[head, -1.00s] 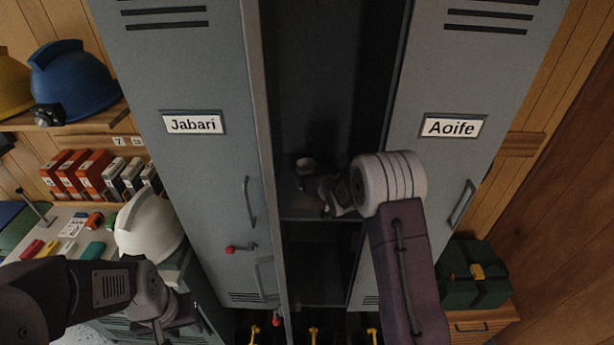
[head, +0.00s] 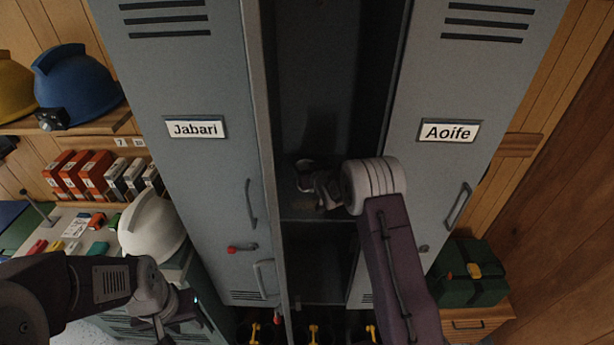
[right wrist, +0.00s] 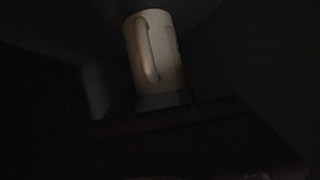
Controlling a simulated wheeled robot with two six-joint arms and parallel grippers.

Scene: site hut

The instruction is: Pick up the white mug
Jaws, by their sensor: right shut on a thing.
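The white mug (right wrist: 165,52) shows dimly in the right wrist view, upright, with its handle facing the camera. In the head view the mug (head: 303,168) is small and dark inside the narrow open locker between two grey doors. My right gripper (head: 316,184) reaches into this locker and is shut on the mug; its fingertips are hard to make out in the shadow. My left gripper (head: 172,322) is low at the left, below the white helmet, away from the mug. Its fingers are too unclear to judge.
The locker door marked Jabari (head: 195,128) is on the left and the one marked Aoife (head: 450,131) on the right, close around my right arm. A white helmet (head: 150,225) is by my left arm. A green case (head: 468,275) stands at right.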

